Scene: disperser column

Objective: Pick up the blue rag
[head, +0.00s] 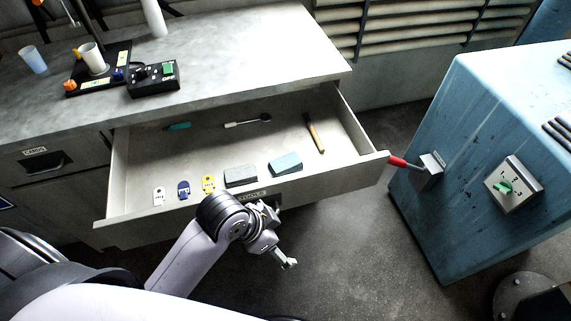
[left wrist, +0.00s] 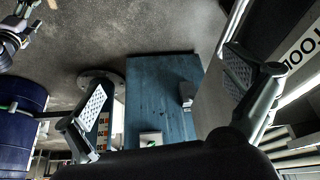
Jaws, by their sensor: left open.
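The blue rag (head: 286,163) is a light blue folded block lying in the open drawer (head: 118,170), near its front and right of a grey block. My left gripper (head: 281,238) is outside the drawer, just in front of its front panel and below the rag in the head view. It is open and empty. In the left wrist view its two fingers (left wrist: 165,100) are spread wide with nothing between them, and the rag is not seen there. A grey and black mechanism at that view's top left corner seems to be my right gripper (left wrist: 15,32); its jaws are unclear.
The drawer also holds a grey block (head: 240,175), several small coloured tags (head: 183,190), a hammer-like tool (head: 314,133) and a spanner-like tool (head: 247,122). A blue cabinet (head: 450,190) with a red-handled lever (head: 402,163) stands at the right. Bare floor lies between.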

